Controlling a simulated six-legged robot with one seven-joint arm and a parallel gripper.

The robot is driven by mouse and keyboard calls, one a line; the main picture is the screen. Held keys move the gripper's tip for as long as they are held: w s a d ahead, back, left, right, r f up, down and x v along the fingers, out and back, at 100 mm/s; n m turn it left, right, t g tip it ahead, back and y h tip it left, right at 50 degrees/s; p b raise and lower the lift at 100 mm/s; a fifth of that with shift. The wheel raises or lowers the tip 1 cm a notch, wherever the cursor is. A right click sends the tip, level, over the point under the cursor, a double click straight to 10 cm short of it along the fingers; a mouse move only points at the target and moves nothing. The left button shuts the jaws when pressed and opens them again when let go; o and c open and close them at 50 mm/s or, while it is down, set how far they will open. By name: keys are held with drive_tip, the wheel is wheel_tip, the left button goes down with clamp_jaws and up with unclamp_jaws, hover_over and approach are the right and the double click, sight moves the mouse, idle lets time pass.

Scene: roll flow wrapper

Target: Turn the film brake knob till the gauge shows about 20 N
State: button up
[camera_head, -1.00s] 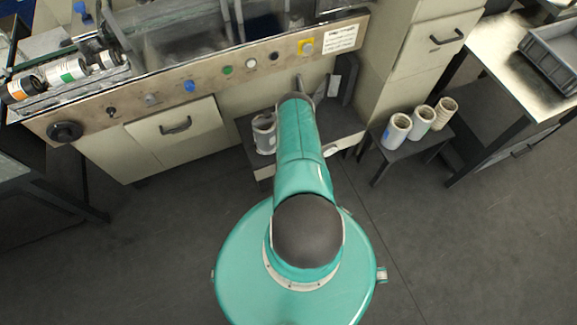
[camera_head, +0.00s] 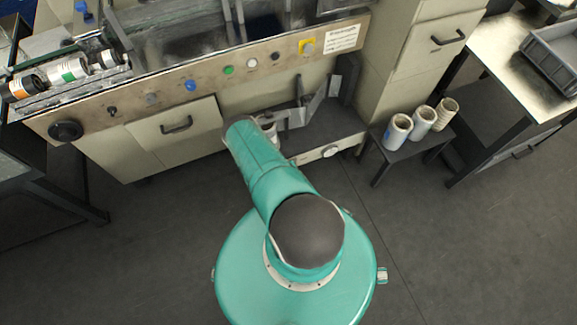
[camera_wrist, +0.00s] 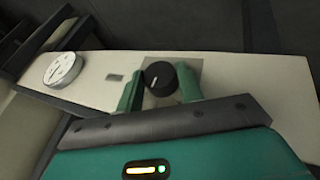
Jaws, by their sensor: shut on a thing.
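The film brake knob (camera_wrist: 158,79) is round and black with a white pointer line, set on a pale square plate in the wrist view. My gripper (camera_wrist: 160,77) has one green finger on each side of it and is shut on it. The gauge (camera_wrist: 62,69) is a round white dial to the left on the same pale panel; its reading is too small to tell. A round white dial that looks like the gauge also shows low on the machine in the head view (camera_head: 330,151). There my arm hides the gripper and knob.
The wrapper's control panel (camera_head: 190,86) with coloured buttons runs above the low film unit. A small dark stool (camera_head: 405,150) with several rolls stands to the right. A grey crate (camera_head: 552,62) sits on a bench at far right. The floor around my base is clear.

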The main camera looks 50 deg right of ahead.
drive_tip(key=shift+s+a+f+g+h, duration=0.1)
drive_tip(key=shift+s+g+h, duration=0.1)
drive_tip(key=shift+g+h, duration=0.15)
drive_tip(key=o, duration=1)
drive_tip(key=shift+w, duration=0.15)
drive_tip(key=v, duration=1.4)
